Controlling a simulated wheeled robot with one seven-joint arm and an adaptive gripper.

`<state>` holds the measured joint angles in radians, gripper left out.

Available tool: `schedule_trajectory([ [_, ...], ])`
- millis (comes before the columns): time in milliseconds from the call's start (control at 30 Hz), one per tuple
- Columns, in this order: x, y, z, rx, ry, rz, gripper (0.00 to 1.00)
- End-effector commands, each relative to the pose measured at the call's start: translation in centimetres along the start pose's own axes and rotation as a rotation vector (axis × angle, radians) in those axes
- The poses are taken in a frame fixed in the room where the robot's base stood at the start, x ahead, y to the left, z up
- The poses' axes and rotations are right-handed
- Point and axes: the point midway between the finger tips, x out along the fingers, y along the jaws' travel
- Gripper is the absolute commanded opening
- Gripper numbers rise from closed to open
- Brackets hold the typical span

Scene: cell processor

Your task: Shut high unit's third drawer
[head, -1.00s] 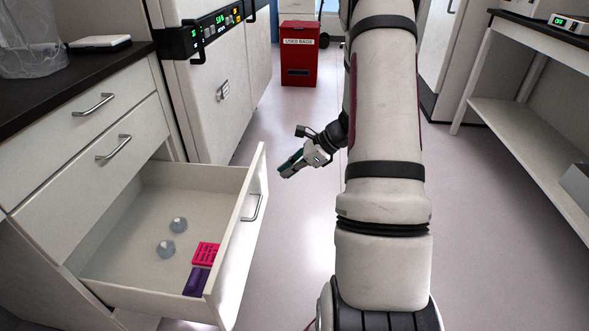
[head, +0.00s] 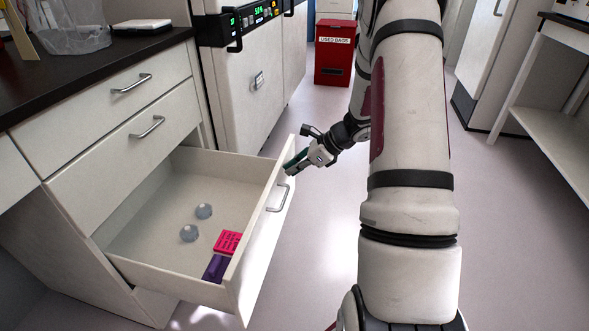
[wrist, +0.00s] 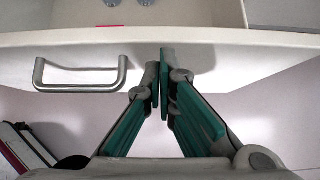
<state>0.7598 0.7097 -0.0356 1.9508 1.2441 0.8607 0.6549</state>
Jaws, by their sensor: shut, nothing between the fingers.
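The third drawer (head: 262,245) of the drawer unit is pulled far out, its front facing right. Its metal handle (head: 278,198) also shows in the wrist view (wrist: 80,77). My gripper (head: 289,168) is shut and empty. In the head view it is close to the drawer front's far end, beyond the handle. In the wrist view the fingertips (wrist: 160,68) are in front of the drawer front (wrist: 215,58), right of the handle. I cannot tell whether they touch it. The two drawers above (head: 127,98) are shut.
Inside the drawer lie two clear round pieces (head: 196,222), a pink pad (head: 229,242) and a purple item (head: 216,267). A red used-bags bin (head: 334,55) stands at the back. A white shelf bench (head: 550,130) is at right. The floor between (head: 320,235) is clear.

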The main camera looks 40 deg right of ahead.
Motion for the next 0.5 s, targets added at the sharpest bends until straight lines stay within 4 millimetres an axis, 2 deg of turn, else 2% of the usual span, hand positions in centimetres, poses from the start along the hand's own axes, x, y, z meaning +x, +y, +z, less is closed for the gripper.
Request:
schedule_trajectory([
  [267,1.7,0.1,1.7,-0.002,0.000,0.004,0.00],
  [500,5.6,0.2,5.7,-0.004,-0.002,0.005,0.00],
])
